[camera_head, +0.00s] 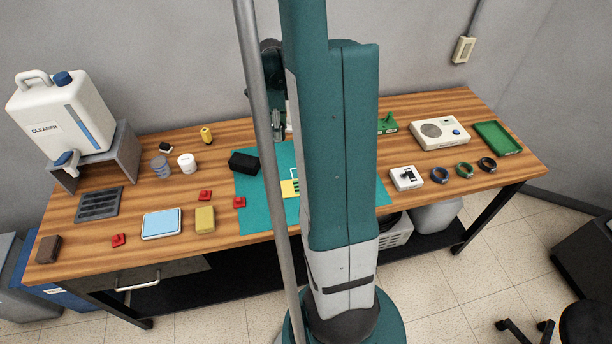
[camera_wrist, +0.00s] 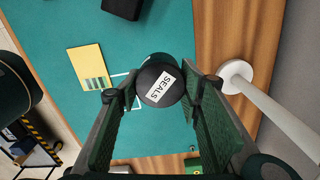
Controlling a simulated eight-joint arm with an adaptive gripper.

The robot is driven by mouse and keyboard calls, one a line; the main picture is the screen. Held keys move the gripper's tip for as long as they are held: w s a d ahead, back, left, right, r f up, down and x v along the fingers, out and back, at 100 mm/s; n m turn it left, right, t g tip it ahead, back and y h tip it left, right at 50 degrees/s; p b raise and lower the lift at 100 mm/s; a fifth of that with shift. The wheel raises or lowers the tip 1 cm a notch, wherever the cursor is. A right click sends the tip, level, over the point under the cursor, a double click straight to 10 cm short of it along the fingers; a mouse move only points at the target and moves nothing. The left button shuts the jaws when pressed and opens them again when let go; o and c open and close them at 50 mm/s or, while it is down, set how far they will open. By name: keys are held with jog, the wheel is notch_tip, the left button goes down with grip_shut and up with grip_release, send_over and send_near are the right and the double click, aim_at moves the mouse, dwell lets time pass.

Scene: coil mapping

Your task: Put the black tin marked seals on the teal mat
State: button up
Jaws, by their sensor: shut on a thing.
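The black tin marked SEALS (camera_wrist: 160,84) sits between the fingers of my gripper (camera_wrist: 161,92) in the wrist view, its white label facing the camera. My gripper is shut on the tin's sides. The teal mat (camera_wrist: 158,25) lies beneath the tin in that view; whether the tin touches it I cannot tell. In the head view the teal mat (camera_head: 256,215) is partly covered by my arm, and part of my gripper (camera_head: 279,125) shows near its back edge. The tin is hidden there.
A black box (camera_head: 243,163) stands at the mat's left edge, and a yellow card (camera_head: 289,188) lies on the mat. In the wrist view, a white post with a round base (camera_wrist: 236,77) stands right of the gripper. A green object (camera_wrist: 193,165) is near the bottom.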

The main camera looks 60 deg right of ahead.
dwell(0.4)
jog(key=shift+f, duration=2.9)
jog(key=shift+f, duration=0.15)
jog(key=shift+f, duration=1.95)
jog(key=shift+f+b, duration=0.2)
jog(key=shift+b, duration=0.15)
jog(key=o, duration=0.9)
jog(key=shift+r, duration=0.25)
jog(key=shift+r+p, duration=0.45)
jog(key=shift+r, duration=5.55)
